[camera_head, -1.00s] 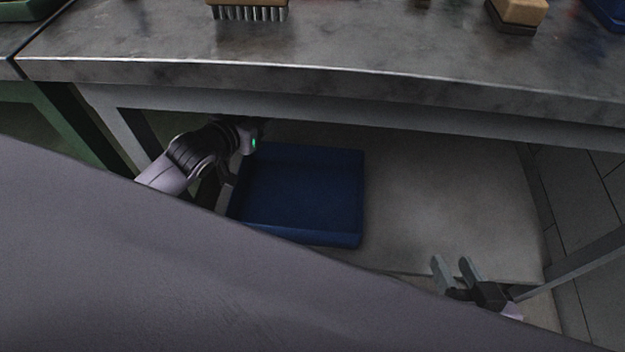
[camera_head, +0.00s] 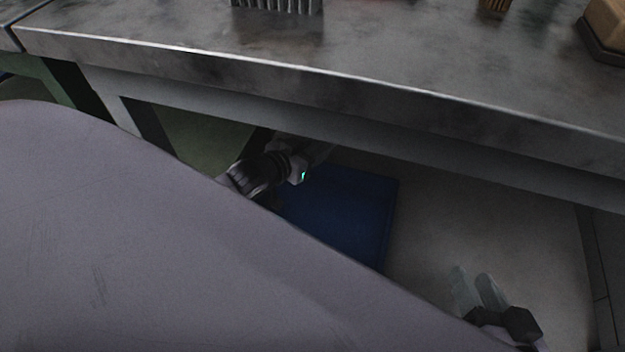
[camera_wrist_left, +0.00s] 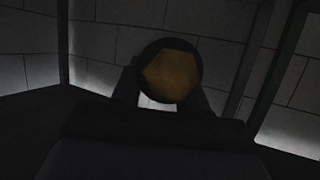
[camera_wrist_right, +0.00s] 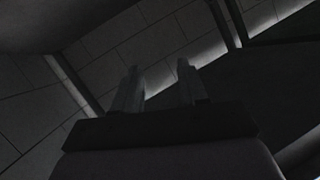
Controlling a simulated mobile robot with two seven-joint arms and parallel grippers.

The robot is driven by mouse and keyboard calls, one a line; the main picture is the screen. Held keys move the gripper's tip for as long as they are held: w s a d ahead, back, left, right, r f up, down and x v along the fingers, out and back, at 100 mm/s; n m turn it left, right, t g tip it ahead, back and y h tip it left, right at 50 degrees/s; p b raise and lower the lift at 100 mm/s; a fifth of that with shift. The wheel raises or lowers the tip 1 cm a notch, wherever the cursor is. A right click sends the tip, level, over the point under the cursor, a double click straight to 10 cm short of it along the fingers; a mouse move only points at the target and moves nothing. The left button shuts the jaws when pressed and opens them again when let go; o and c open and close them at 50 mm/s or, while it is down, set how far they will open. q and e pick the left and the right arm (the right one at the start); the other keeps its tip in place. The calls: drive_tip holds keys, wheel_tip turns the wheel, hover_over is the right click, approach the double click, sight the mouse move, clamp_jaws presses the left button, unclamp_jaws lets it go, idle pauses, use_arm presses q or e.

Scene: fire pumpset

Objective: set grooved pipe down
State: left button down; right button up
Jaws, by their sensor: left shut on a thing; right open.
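The grooved pipe (camera_wrist_left: 171,72) shows end-on in the left wrist view, as a dark round rim around an orange-brown face. My left gripper (camera_wrist_left: 172,100) is shut on it. In the head view my left gripper (camera_head: 305,163) is under the bench, by the far left part of a blue tray (camera_head: 350,215). The pipe cannot be made out there, and I cannot tell if it touches anything. My right gripper (camera_head: 475,282) is open and empty, right of the tray; its two parted fingers also show in the right wrist view (camera_wrist_right: 157,75).
The tray rests on a grey lower surface (camera_head: 500,230), bare to its right. A brush (camera_head: 277,5) and a tan block (camera_head: 608,28) are on top. My own grey body hides the lower left.

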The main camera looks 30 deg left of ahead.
use_arm(q)
wheel_tip(320, 180, down, 4)
drive_tip(key=shift+w+r+b, duration=0.1)
drive_tip(key=shift+r+b, duration=0.05)
drive_tip(key=shift+b, duration=0.5)
wheel_tip(320, 180, down, 4)
drive_tip(key=shift+f+b, duration=0.15)
drive_tip(key=shift+b, duration=0.95)
use_arm(e)
drive_tip(key=d, duration=0.1)
drive_tip(key=d+n+t, duration=0.1)
drive_tip(key=d+h, duration=0.1)
drive_tip(key=shift+s+t, duration=0.25)
drive_tip(key=shift+t, duration=0.15)
drive_tip(key=shift+f, duration=0.1)
use_arm(q)
drive_tip(key=shift+f, duration=0.45)
drive_tip(key=shift+f, duration=0.15)
drive_tip(key=c, duration=0.9)
unclamp_jaws()
drive_tip(key=shift+f, duration=0.1)
drive_tip(key=shift+c, duration=0.2)
drive_tip(key=o, duration=0.4)
drive_tip(key=shift+c, duration=0.2)
use_arm(e)
drive_tip(key=shift+s+n, duration=0.15)
drive_tip(key=shift+n, duration=0.15)
